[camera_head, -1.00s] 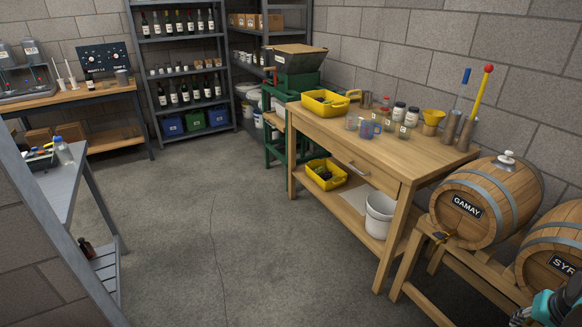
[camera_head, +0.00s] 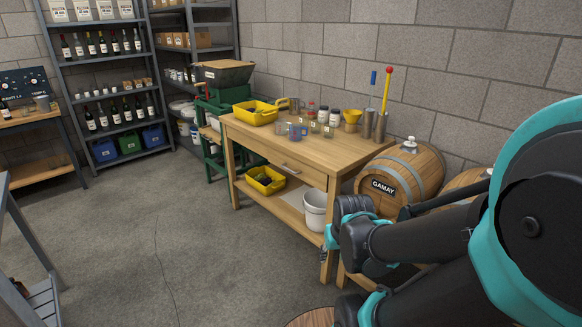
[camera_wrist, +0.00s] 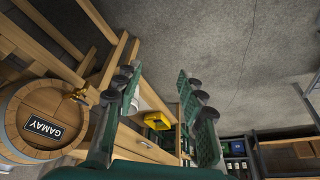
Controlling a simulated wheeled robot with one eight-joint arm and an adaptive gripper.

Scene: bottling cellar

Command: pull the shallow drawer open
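The shallow drawer (camera_head: 308,176) is set under the top of the wooden workbench (camera_head: 345,157). Its front looks flush with the bench frame, and a pale bar handle (camera_head: 290,168) is on it. My gripper (camera_wrist: 157,80) shows in the wrist view with its two green fingers spread wide and nothing between them. It is apart from the drawer. In the head view my arm comes in from the right, and its end is near the bench's front right leg.
The Gamay barrel (camera_head: 405,172) stands to the right. The floor (camera_head: 190,245) before the bench is clear.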

